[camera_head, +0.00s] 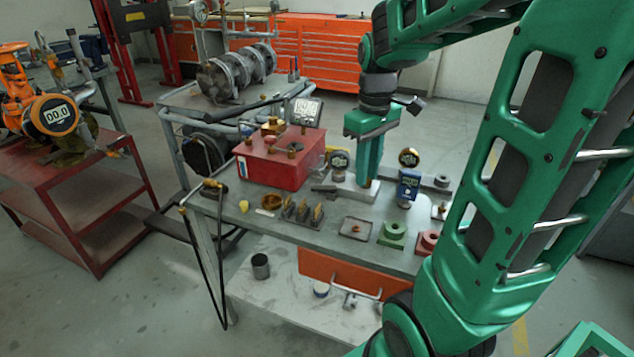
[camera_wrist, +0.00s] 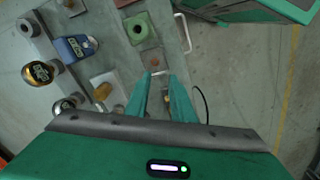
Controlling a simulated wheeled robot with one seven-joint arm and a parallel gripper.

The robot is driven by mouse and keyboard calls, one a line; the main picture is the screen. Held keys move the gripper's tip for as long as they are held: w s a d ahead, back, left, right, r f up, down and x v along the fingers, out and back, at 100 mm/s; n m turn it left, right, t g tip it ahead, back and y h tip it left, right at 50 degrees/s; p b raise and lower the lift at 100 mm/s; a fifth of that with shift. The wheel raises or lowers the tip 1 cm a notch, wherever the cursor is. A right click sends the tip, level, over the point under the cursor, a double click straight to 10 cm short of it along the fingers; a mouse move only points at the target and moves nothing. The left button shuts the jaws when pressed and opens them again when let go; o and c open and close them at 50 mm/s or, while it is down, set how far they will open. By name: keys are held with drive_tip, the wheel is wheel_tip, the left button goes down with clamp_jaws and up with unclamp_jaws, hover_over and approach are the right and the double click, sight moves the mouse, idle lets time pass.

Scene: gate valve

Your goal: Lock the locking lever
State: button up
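I cannot tell for certain which part is the locking lever. A small dark grey lever-like piece (camera_head: 323,188) lies left of a pale block on the workbench (camera_head: 262,221) in the head view. A blue fitting (camera_head: 409,185) stands right of my gripper, with a round gold-rimmed gauge (camera_head: 409,157) above it; the blue fitting also shows at the upper left in the wrist view (camera_wrist: 76,47). My gripper (camera_head: 368,188) points down over the middle of the bench and hides part of the pale block. In the wrist view its fingers (camera_wrist: 160,78) are apart with nothing visibly held between them.
A red box (camera_head: 280,160) with brass fittings stands on the bench, left of my gripper. A metal cart with machinery (camera_head: 232,75) stands behind.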

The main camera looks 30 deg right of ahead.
drive_tip(key=w+f+n, duration=0.2)
drive_tip(key=w+n, duration=0.3)
drive_tip(key=w, duration=0.6)
drive_tip(key=n, duration=0.5)
hover_over(319, 187)
wheel_tip(319, 187, down, 3)
wheel_tip(319, 187, down, 10)
drive_tip(key=shift+d+f, duration=0.1)
drive_tip(key=shift+f, duration=0.1)
drive_tip(key=shift+c, duration=0.6)
clamp_jaws()
